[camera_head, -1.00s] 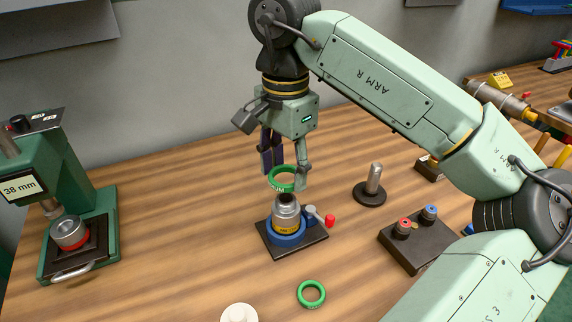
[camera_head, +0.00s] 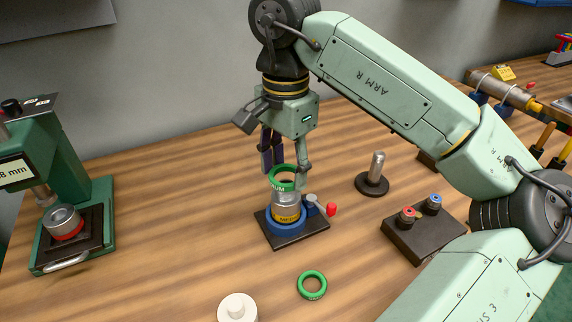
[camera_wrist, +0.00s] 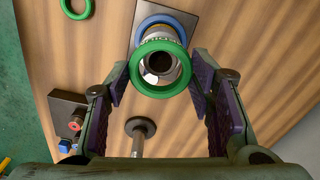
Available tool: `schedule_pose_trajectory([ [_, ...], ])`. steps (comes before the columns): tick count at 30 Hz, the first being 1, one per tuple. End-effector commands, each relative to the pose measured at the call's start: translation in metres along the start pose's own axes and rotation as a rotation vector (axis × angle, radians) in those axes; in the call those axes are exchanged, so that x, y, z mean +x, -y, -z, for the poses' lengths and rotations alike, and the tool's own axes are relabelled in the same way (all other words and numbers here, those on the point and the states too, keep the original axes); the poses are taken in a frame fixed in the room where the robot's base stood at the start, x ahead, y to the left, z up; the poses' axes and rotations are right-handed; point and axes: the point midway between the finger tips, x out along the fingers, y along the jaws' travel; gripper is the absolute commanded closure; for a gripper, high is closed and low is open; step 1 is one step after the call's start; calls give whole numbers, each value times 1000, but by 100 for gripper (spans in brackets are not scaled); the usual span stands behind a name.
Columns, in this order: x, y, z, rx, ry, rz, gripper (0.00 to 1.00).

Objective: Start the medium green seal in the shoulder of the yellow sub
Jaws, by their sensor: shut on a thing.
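In the wrist view the seal (camera_wrist: 160,92) lies between the two fingertips of my gripper (camera_wrist: 160,75). The yellow sub (camera_head: 287,213) is a metal cylinder with a yellow lettered band, standing upright in a blue collar (camera_head: 275,232) on a dark plate. The seal is around or just above the sub's upper end, and its front hides that part. In the wrist view the sub's bore (camera_wrist: 159,63) shows inside the ring. I cannot tell whether the seal touches the shoulder.
A second green ring (camera_head: 312,296) lies loose in front. A white knobbed piece (camera_head: 237,309) is near the front edge. A metal post (camera_head: 376,170) and a box with red and blue knobs (camera_head: 425,230) stand right. A green press (camera_head: 70,180) stands left. The bench between is clear.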

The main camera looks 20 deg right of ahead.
Motion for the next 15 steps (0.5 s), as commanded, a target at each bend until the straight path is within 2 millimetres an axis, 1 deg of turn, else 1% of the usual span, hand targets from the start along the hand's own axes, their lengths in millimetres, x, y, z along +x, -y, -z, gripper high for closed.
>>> schedule_pose_trajectory([
  [15,7,0,0,0,0,1,78],
])
